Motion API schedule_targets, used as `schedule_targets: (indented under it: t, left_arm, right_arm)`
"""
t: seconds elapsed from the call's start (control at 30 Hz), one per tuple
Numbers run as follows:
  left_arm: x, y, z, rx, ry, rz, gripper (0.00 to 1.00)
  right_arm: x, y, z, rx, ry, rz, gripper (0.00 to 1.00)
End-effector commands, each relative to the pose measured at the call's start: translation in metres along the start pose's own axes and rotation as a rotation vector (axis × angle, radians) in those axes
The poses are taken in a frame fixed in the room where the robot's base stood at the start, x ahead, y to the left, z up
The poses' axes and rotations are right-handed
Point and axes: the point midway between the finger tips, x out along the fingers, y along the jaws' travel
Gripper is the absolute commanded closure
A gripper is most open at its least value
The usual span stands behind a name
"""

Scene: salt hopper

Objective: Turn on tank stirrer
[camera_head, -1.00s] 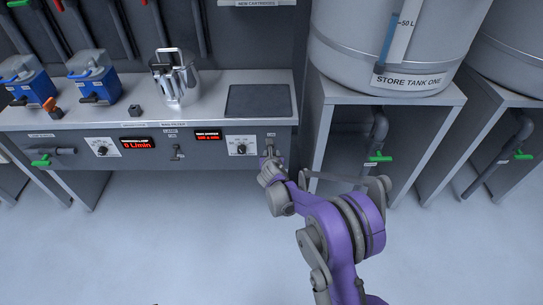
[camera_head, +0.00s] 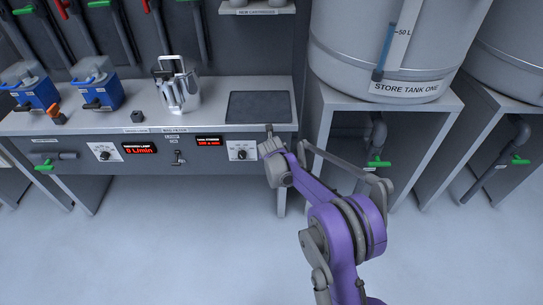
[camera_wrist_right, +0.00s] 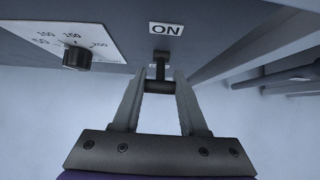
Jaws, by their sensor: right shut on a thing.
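The stirrer switch is a small dark lever (camera_wrist_right: 160,68) on the front of the grey bench, below an "ON" label (camera_wrist_right: 166,29). My right gripper (camera_wrist_right: 160,84) is shut on this lever, with a finger on each side of it. In the head view the right gripper (camera_head: 270,146) is at the right end of the bench front and hides most of the switch; a dark tip shows just above it. A dial (camera_head: 238,151) and a red-lit display (camera_head: 208,141) are left of it; the display's small text is hard to read. My left gripper is not in view.
A steel jug (camera_head: 177,88) and a dark square plate (camera_head: 258,106) are on the bench top. Another switch (camera_head: 178,157) is further left on the front. Store tank one (camera_head: 385,50) stands at right, with a green-handled valve (camera_head: 378,163) below. The floor in front is clear.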

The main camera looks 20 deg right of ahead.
Motion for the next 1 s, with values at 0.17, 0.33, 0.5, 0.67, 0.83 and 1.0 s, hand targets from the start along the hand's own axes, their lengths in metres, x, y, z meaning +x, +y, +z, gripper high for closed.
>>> schedule_targets:
  t: [0.17, 0.33, 0.5, 0.67, 0.83, 1.0]
  left_arm:
    - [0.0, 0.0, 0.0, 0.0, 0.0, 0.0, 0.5]
    - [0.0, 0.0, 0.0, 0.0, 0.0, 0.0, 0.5]
    - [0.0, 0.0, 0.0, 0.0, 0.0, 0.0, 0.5]
    - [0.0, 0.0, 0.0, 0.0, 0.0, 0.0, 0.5]
    - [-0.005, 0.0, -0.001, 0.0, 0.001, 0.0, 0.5]
    - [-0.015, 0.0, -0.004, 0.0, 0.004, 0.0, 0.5]
  right_arm:
    - [0.0, 0.0, 0.001, 0.0, -0.002, 0.0, 1.0]
    - [0.0, 0.0, 0.001, 0.0, -0.002, 0.0, 0.33]
    - [0.0, 0.0, 0.0, 0.0, -0.002, 0.0, 0.28]
    - [-0.001, 0.0, 0.0, 0.0, -0.001, 0.0, 0.28]
    - [-0.018, 0.0, 0.001, 0.0, -0.002, 0.001, 0.28]
    - [-0.054, 0.0, 0.001, -0.001, -0.002, 0.001, 0.28]
